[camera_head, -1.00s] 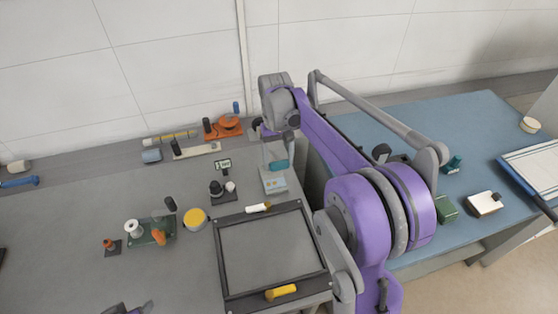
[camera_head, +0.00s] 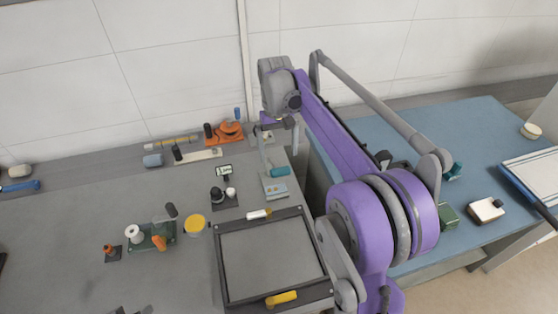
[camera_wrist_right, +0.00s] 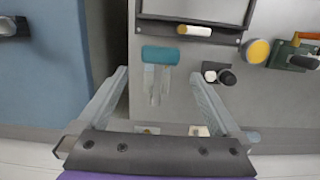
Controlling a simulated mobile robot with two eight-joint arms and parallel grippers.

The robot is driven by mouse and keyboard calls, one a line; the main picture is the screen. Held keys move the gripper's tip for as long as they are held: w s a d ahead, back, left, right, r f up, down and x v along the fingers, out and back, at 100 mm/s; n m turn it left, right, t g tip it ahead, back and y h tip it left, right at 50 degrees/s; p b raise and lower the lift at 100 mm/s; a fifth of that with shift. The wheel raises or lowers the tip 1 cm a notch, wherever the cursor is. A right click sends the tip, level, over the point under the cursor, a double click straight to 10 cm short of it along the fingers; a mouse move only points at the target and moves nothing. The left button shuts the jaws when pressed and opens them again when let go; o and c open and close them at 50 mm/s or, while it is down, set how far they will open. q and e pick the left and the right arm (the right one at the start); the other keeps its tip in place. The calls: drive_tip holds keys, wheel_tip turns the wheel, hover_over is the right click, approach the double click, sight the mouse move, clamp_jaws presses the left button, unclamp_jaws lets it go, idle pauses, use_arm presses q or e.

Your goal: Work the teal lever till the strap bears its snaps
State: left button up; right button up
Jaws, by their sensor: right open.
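The teal lever (camera_head: 279,171) is a short rounded bar on a small pale grey unit (camera_head: 275,188) behind the dark frame. In the right wrist view the teal lever (camera_wrist_right: 160,55) lies crosswise just beyond my fingertips, in line with the gap. My right gripper (camera_head: 280,150) is open and empty, close to the lever on its wall side; it also shows in the right wrist view (camera_wrist_right: 160,74). Contact with the lever is not visible. I cannot make out the strap or its snaps for certain. Only dark scraps, perhaps of my left gripper (camera_head: 131,310), show at the bottom edge.
The dark frame (camera_head: 218,262) with a white and a yellow handle lies in front. Black and white knobs (camera_head: 217,194) and a yellow disc (camera_head: 195,223) stand left of the unit. An orange device (camera_head: 225,133) sits behind. A gap separates the grey bench from the blue table (camera_head: 480,118).

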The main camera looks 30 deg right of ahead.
drive_tip(key=r, duration=0.5)
drive_tip(key=shift+w+d+r, duration=0.1)
drive_tip(key=shift+w+r, duration=0.1)
drive_tip(key=shift+w, duration=0.2)
drive_tip(key=s+a+f+n+t, duration=0.1)
drive_tip(key=s+a+f+t, duration=0.2)
drive_tip(key=s, duration=0.7)
drive_tip(key=s+a+f+n+t, duration=0.1)
drive_tip(key=s+a+f+t, duration=0.3)
drive_tip(key=s+a+f, duration=0.4)
drive_tip(key=s+f, duration=0.2)
drive_tip(key=s, duration=0.1)
drive_tip(key=shift+s+f+n+t, duration=0.25)
drive_tip(key=shift+n+t, duration=0.05)
drive_tip(key=shift+n, duration=0.1)
drive_tip(key=shift+r, duration=0.1)
